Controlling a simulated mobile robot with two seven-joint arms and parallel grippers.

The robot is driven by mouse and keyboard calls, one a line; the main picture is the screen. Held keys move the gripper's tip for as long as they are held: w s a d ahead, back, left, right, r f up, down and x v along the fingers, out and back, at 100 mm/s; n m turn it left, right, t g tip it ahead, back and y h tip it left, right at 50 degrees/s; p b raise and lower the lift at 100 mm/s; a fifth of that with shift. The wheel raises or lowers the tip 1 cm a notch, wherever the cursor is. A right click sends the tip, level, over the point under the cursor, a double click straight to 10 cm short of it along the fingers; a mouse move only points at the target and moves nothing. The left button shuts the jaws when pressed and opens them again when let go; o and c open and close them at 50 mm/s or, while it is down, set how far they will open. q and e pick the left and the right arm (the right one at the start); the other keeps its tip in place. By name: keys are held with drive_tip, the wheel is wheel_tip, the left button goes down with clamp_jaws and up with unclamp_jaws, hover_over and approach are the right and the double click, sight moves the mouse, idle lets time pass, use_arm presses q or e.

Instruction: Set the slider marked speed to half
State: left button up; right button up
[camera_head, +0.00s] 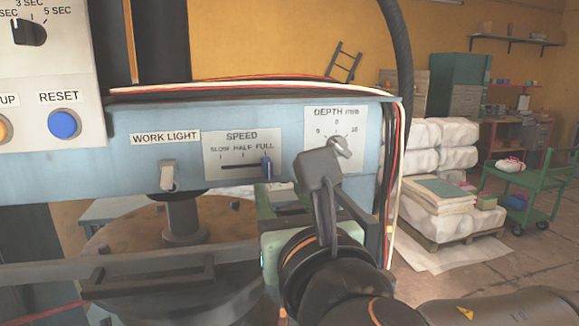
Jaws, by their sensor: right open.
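The speed slider (266,167) is a small blue-grey knob on a white plate (223,143) marked SLOW, HALF and FULL. It stands at the right end of its dark slot, under FULL. My right gripper (318,167) is open, just right of the speed plate and below the depth dial. It appears apart from the slider, with a gap between them in the picture. Its far finger is partly hidden by its near parts. My left gripper is not in view.
The work light switch (168,176) is left of the speed plate, and the depth dial (339,146) is right of it. A blue RESET button (64,124) is at far left. Red and white cables (396,190) run down the panel's right edge. The press's round bed (150,235) lies below.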

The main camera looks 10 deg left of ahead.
sight(269, 169)
drive_tip(key=p+x, duration=0.1)
drive_tip(key=x, duration=0.7)
clamp_jaws()
idle(1.3)
